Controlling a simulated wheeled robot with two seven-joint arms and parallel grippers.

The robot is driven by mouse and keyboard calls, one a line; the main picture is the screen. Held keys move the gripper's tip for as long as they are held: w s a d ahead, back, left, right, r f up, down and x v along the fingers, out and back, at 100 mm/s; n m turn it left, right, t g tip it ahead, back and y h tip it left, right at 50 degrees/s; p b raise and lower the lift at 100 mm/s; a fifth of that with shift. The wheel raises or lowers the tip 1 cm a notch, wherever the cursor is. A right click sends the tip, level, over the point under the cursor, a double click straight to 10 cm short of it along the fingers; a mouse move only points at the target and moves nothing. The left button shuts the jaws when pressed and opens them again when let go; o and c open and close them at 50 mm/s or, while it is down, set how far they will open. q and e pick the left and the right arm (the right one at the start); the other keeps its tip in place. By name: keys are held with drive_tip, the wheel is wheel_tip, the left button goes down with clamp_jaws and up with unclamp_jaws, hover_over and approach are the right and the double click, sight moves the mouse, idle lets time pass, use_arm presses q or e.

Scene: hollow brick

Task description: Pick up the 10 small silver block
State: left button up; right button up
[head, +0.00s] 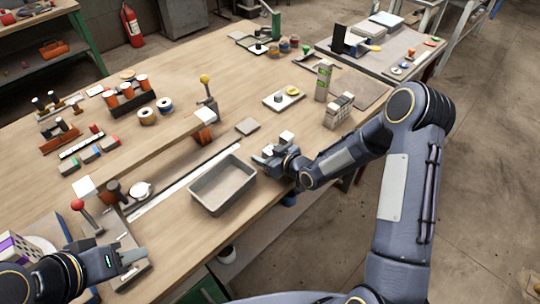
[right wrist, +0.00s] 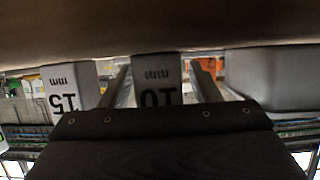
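In the right wrist view, which is upside down, a small silver-grey block marked 10 mm (right wrist: 158,82) sits between the two fingers of my right gripper (right wrist: 162,88). Thin gaps show between it and the fingers, so the gripper looks open around it. A similar block marked 15 mm (right wrist: 68,90) is to the left, outside the fingers. In the head view my right gripper (head: 268,157) is low over the table beside the grey tray, and the 10 block cannot be made out there. My left gripper (head: 133,257) is at the lower left, away from the blocks; its opening is unclear.
The grey tray (head: 224,186) stands just left of my right gripper and seems empty. A pale block (head: 287,137) is behind the gripper, and a flat grey piece (head: 247,126) lies further back. A red-knobbed lever fixture (head: 80,207) stands near my left gripper.

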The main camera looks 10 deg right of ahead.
drive_tip(key=c, duration=1.1)
drive_tip(key=shift+r, duration=0.1)
drive_tip(key=shift+c, duration=0.2)
